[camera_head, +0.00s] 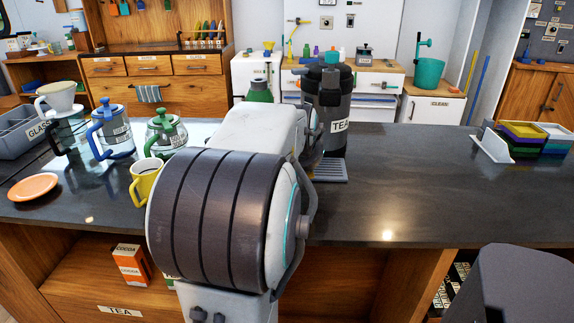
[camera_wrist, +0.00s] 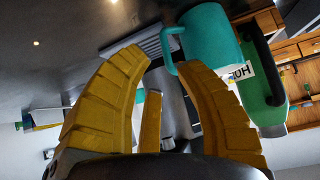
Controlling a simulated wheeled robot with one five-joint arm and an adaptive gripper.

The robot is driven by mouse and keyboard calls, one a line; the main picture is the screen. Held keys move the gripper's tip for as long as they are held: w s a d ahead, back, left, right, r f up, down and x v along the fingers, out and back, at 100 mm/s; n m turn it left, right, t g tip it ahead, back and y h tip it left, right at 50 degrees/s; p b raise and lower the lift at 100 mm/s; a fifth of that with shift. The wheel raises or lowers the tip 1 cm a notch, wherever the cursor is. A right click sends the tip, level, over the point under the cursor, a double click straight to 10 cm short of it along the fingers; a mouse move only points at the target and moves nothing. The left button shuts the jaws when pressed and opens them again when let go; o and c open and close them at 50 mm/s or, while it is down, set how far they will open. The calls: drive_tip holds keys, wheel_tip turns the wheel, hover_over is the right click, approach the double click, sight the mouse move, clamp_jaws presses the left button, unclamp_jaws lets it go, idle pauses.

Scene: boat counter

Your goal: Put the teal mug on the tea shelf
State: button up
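The teal mug (camera_wrist: 212,38) is at the top of the wrist view, and its handle loop faces the fingers. My gripper (camera_wrist: 160,62) has yellow ribbed fingers that stand apart. The right finger's tip is close beside the mug handle; I cannot tell whether they touch. In the head view the mug and the gripper are hidden behind my arm. The tea shelf (camera_head: 76,283), under the counter at lower left, has a TEA label on its front edge and an orange cocoa box (camera_head: 131,264) on it.
A yellow mug (camera_head: 143,184), a green-lidded pot (camera_head: 165,137), a blue pot (camera_head: 112,133) and an orange saucer (camera_head: 34,187) stand on the counter's left. A dark TEA urn (camera_head: 328,100) stands behind my arm. Coloured trays (camera_head: 530,138) are at right; the counter before them is clear.

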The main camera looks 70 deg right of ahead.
drive_tip(key=shift+x, duration=3.15)
drive_tip(key=shift+w+a, duration=0.15)
drive_tip(key=shift+c, duration=0.2)
clamp_jaws()
